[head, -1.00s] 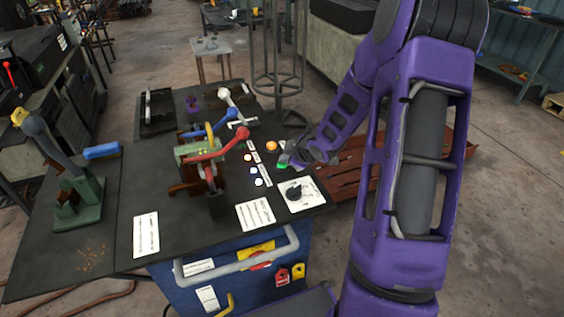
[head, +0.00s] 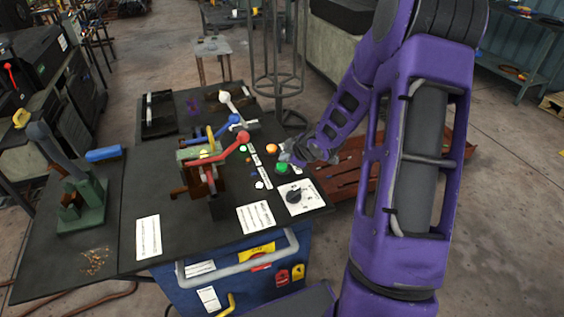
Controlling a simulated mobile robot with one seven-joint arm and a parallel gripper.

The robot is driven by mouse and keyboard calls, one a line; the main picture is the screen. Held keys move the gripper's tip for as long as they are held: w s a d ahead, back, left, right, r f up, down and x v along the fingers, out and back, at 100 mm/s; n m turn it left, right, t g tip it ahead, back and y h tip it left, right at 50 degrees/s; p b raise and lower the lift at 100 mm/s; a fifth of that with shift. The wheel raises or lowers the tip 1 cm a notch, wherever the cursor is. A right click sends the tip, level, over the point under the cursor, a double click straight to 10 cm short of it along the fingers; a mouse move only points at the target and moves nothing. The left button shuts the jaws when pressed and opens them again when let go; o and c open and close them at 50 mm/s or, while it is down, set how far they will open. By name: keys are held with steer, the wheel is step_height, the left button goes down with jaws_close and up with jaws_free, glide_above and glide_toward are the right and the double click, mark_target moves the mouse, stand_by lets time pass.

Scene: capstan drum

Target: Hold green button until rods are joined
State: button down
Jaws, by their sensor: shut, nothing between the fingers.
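The green button (head: 282,168) stands on the dark bench panel, right of the lever machine. It looks dull green now. My gripper (head: 286,156) is shut and empty, just behind the button in the picture. Whether its tip touches the button cannot be told. The welding machine (head: 203,173) has a red-knobbed lever (head: 243,137), a blue-handled lever (head: 233,119) and a white-knobbed lever (head: 224,97). A small yellowish spot shows at its clamps. The rods are too small to make out, and whether they are joined cannot be told.
An orange button (head: 271,148) lies close behind the green one, and a black rotary knob (head: 295,196) on a white plate lies in front. A wire-cage stand (head: 278,60) rises behind the bench. A green lever tool (head: 78,205) stands at left.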

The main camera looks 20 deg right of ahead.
mark_target(285, 167)
step_height(285, 167, up, 5)
steer(key=p, duration=0.4)
steer(key=shift+r+p, duration=0.1)
steer(key=shift+p, duration=0.2)
stand_by(0.4)
